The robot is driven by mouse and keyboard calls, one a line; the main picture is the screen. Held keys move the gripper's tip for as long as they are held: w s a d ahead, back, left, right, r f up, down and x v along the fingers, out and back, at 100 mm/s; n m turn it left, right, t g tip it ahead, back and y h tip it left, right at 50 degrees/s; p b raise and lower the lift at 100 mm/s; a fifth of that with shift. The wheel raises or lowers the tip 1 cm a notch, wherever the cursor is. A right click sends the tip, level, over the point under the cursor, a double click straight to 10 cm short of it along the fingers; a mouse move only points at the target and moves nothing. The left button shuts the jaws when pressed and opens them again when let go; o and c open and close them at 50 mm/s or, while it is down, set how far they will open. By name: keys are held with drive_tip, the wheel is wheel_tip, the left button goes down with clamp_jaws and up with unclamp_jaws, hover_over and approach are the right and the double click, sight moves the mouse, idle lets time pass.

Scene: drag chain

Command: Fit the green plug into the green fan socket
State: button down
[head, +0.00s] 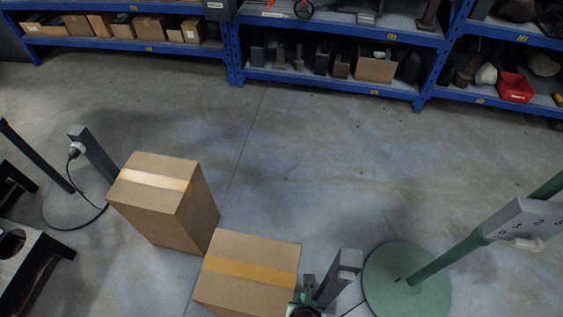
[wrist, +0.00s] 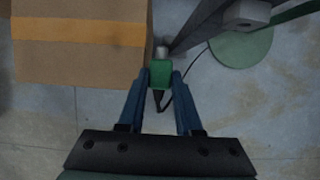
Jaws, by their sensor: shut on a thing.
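The green plug (wrist: 160,73) sits between the two blue fingertips of my gripper (wrist: 160,82) in the wrist view. My gripper is shut on it. A grey metallic end shows at the plug's far side, and a dark cable curves away to the right. In the head view only a bit of green (head: 304,311) shows at the bottom edge, near a grey post. A green fan stand (head: 408,290) with a round base rises at the right. Its pole carries a grey panel (head: 522,220) with numbers. I cannot make out a green socket.
The grey post (head: 345,270) stands close beside the plug; I cannot tell if they touch. Two cardboard boxes (head: 170,200) (head: 250,268) stand to the left. A white plug (head: 75,150) is on another post at far left. Blue shelves (head: 330,84) line the back. The middle floor is clear.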

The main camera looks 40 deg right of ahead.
drive_tip(key=s+d+p, duration=0.2)
drive_tip(key=s+d, duration=0.2)
drive_tip(key=s, duration=0.5)
drive_tip(key=shift+s, duration=0.2)
drive_tip(key=shift+r, duration=0.1)
drive_tip(key=w+d, duration=0.1)
drive_tip(key=d, duration=0.1)
drive_tip(key=w+d+b, duration=0.1)
drive_tip(key=w, duration=0.1)
drive_tip(key=shift+d, duration=0.4)
drive_tip(key=shift+p, duration=0.3)
idle(1.3)
drive_tip(key=shift+w+d+b, duration=0.6)
drive_tip(key=shift+w+d, duration=0.35)
drive_tip(key=shift+d, duration=0.2)
idle(0.3)
drive_tip(key=c, duration=0.5)
unclamp_jaws()
